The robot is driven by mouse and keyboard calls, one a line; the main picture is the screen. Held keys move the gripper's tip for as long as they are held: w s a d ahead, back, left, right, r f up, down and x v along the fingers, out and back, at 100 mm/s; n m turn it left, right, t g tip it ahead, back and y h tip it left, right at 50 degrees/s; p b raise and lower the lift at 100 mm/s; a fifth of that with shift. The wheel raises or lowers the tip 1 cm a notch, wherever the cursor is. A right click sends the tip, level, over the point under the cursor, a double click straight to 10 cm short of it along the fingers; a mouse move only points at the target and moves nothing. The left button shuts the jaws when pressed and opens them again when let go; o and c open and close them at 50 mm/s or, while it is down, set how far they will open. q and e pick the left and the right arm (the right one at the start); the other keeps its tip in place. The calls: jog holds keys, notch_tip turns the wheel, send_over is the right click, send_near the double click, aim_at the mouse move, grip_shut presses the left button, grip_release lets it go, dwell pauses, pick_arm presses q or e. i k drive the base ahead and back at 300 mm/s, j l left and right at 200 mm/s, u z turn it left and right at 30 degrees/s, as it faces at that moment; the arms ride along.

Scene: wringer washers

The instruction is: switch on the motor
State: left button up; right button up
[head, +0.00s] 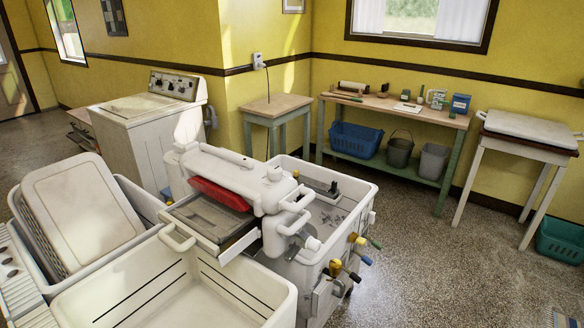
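The wringer washer stands in the foreground, with a white wringer head (235,180) over its tub (340,200). A red bar (220,194) lies along the wringer head, above a grey tray (208,218). Several levers or knobs with coloured ends stick out on the washer's right side, among them a yellow one (357,239), a green one (374,243) and a blue one (366,260). A grey box-like fitting (322,298) is below them. I cannot tell which of these is the motor switch, or its position. Neither of my grippers shows.
A white rinse tub (170,295) and a basket with a pale lid (82,205) are at the front left. A white machine with a dial panel (150,110) stands behind. A workbench (390,112) and a side table (525,135) line the back wall. The floor at right is mostly clear.

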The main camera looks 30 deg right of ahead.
aim_at(355, 279)
jog(key=z, duration=1.4)
